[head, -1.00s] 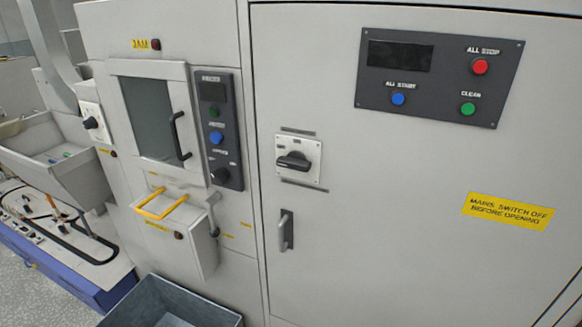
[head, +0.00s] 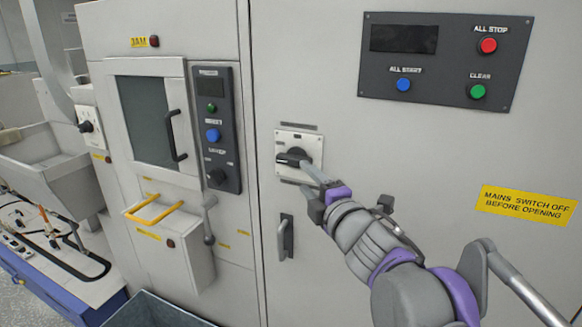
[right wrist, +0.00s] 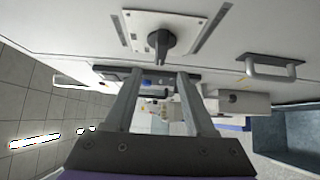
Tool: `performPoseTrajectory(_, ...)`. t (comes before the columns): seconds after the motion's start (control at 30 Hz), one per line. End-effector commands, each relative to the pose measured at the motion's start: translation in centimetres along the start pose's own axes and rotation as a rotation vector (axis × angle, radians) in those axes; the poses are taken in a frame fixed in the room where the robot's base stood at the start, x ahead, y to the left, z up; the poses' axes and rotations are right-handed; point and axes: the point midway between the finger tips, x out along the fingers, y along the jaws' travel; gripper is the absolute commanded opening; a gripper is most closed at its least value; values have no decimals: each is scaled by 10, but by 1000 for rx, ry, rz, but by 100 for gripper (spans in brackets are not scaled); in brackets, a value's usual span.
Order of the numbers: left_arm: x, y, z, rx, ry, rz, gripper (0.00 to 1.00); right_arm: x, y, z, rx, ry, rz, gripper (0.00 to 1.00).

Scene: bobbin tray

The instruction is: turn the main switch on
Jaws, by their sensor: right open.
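The main switch (head: 292,156) is a black rotary handle on a pale square plate on the cabinet door. My left gripper is not in view.
A door handle (head: 285,237) is just below the switch. A dark panel (head: 437,92) with red, blue and green buttons is at the upper right. A yellow warning label (head: 526,206) is at the right. A narrow button panel (head: 228,160) and yellow handle (head: 153,212) are at the left.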

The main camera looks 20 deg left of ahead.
Motion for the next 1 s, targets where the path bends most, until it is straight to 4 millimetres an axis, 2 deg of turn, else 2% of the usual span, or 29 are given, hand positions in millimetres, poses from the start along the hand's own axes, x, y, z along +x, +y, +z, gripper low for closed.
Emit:
performPoseTrajectory(0.3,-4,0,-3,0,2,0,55,56,1,1,5,-3,-1,55)
performPoseTrajectory(0.5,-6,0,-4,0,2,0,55,85,0,2,7,-5,-1,55)
performPoseTrajectory(0.7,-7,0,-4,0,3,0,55,98,0,2,7,-6,-1,55)
performPoseTrajectory(1.0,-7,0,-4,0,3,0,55,99,0,2,7,-6,-2,55)
